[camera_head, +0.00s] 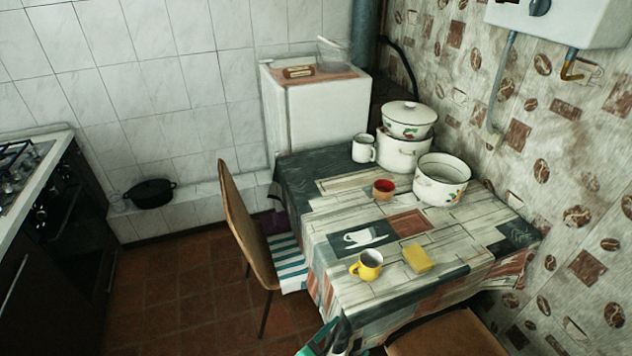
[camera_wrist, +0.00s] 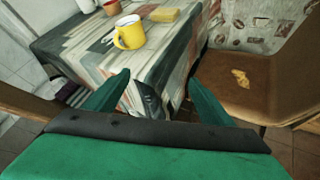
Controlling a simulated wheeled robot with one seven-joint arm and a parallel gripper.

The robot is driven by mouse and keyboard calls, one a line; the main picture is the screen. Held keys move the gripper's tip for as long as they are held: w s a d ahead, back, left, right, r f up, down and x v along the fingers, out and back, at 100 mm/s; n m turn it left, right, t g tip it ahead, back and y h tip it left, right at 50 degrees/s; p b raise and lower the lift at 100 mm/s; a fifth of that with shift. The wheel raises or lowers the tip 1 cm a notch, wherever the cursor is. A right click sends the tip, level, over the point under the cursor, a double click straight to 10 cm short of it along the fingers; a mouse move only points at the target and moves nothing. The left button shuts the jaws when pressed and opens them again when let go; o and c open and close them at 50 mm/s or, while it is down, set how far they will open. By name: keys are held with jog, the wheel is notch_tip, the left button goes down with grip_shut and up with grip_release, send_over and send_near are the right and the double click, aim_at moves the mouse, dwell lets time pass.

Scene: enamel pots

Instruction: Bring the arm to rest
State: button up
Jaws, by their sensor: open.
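My gripper (camera_wrist: 157,88) is open in the wrist view, its two green fingers apart with nothing between them. It is off the near edge of the table, in front of the yellow mug (camera_wrist: 130,33). In the head view a small green and dark part of my gripper (camera_head: 325,338) shows at the bottom edge, beside the table's near corner. The yellow mug (camera_head: 367,265) stands upright on the table, apart from my gripper.
The table (camera_head: 345,298) also holds a yellow sponge (camera_head: 418,258), a red bowl (camera_head: 383,188), a white mug (camera_head: 363,148) and enamel pots (camera_head: 441,180). One chair (camera_head: 243,225) stands at its left, another (camera_head: 450,335) at the near side. Floor (camera_head: 190,290) is clear at the left.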

jog(key=s+a+f+m+t+y, duration=0.1)
jog(key=s+a+f+m+y, duration=0.15)
jog(key=s+m, duration=0.35)
jog(key=s+a+f+m+t+y, duration=0.1)
jog(key=s+a+f+m+y, duration=0.2)
jog(key=s, duration=0.4)
jog(key=s+a+r+m+t+y, duration=0.2)
jog(key=s+r+m, duration=0.8)
jog(key=m, duration=0.5)
jog(key=shift+s+m+t, duration=0.4)
jog(key=shift+s, duration=0.85)
jog(key=shift+w+d, duration=0.1)
jog(key=shift+w, duration=0.05)
